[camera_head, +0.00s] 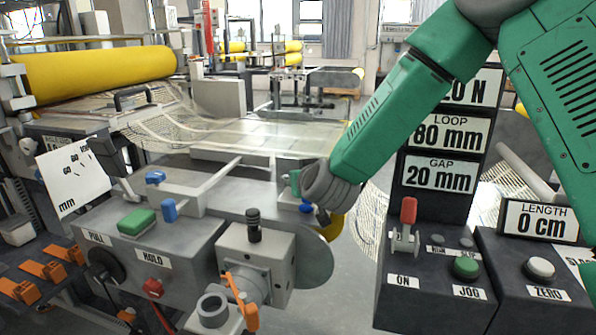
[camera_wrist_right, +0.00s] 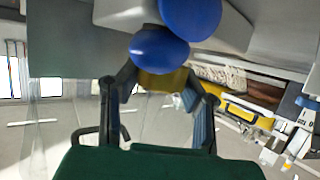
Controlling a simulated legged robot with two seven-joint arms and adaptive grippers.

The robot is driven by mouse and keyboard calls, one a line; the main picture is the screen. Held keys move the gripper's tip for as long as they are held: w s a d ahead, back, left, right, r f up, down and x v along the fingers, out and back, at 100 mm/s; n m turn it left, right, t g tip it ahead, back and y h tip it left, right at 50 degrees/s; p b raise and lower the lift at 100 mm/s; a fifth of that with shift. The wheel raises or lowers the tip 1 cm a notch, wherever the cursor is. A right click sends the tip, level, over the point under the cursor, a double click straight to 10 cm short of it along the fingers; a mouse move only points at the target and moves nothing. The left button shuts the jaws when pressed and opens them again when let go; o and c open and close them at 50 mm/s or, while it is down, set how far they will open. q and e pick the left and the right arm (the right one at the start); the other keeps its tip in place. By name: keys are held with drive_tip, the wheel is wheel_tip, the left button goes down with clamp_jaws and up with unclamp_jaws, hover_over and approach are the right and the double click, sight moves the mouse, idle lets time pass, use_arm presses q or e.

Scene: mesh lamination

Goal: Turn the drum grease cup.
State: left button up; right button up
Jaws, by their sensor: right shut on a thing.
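My right gripper (camera_head: 300,190) comes in from the right, at the middle machine near a round grey plate (camera_head: 312,262). In the right wrist view its two fingers (camera_wrist_right: 159,78) close from both sides on a yellow piece just under a rounded blue cap (camera_wrist_right: 160,48). I take this to be the drum grease cup. A second blue rounded part (camera_wrist_right: 190,14) sits right above it. In the head view the wrist hides most of the grip; a bit of blue (camera_head: 306,208) and yellow (camera_head: 336,228) shows beside it. My left gripper is not in view.
A control box with a red switch (camera_head: 408,212) and a green button (camera_head: 466,267) stands at the right, under signs. A grey block with a black knob (camera_head: 254,226) and an orange lever (camera_head: 240,300) stands front left of the gripper. A yellow roller (camera_head: 95,75) lies behind left.

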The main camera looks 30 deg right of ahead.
drive_tip(key=m+g+h+p, duration=0.2)
drive_tip(key=m+h+p, duration=0.2)
drive_tip(key=p, duration=0.2)
drive_tip(key=shift+a+m+g+h, duration=0.1)
drive_tip(key=shift+m+g+h, duration=0.2)
drive_tip(key=shift+g+h, duration=0.1)
drive_tip(key=shift+c, duration=0.2)
drive_tip(key=shift+s+f+m+g+h+p, duration=0.1)
drive_tip(key=shift+f+m+g+h+p, duration=0.1)
drive_tip(key=shift+m+g+h+p, duration=0.7)
drive_tip(key=shift+f, duration=0.1)
drive_tip(key=o, duration=1.1)
drive_tip(key=shift+o, duration=0.6)
drive_tip(key=shift+r, duration=0.2)
